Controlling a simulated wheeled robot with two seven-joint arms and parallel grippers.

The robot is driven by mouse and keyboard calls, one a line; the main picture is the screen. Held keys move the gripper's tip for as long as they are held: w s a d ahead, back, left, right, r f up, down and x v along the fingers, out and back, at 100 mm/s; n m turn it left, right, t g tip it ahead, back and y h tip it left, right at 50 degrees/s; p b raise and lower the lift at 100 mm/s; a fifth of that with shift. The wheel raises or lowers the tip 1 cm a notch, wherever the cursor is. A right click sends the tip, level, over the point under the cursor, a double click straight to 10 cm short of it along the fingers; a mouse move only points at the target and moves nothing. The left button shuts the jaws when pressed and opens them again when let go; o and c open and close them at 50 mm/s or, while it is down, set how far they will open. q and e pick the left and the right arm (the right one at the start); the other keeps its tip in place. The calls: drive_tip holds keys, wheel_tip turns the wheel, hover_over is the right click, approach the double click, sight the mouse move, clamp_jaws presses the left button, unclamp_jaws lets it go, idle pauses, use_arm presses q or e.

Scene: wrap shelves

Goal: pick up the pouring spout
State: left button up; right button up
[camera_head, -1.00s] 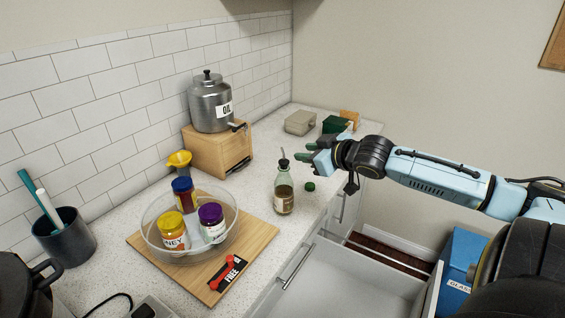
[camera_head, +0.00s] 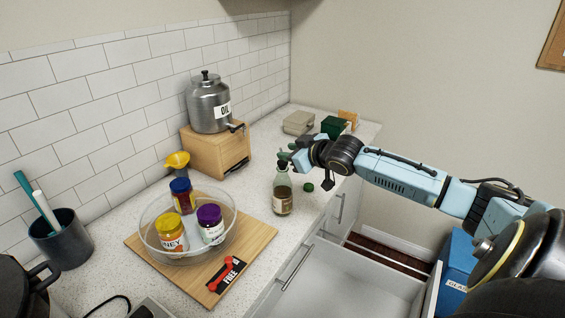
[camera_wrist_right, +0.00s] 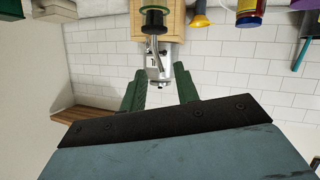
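The pouring spout (camera_wrist_right: 153,22) has a dark stopper and a thin metal tube. It sits in the neck of a glass bottle (camera_head: 283,197) on the counter; in the head view its top is partly hidden by my gripper. My right gripper (camera_head: 288,158) is at the bottle's top, coming from the right. My left gripper is not in view.
A green cap (camera_head: 308,187) lies beside the bottle. A glass bowl (camera_head: 160,238) of jars stands on a board (camera_head: 262,232). Behind are a yellow funnel (camera_head: 177,161) and an oil dispenser (camera_head: 207,104) on a wooden box (camera_head: 212,151). An open drawer (camera_head: 335,285) is below.

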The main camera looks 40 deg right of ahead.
drive_tip(key=shift+x, duration=2.15)
drive_tip(key=shift+a, duration=0.1)
clamp_jaws()
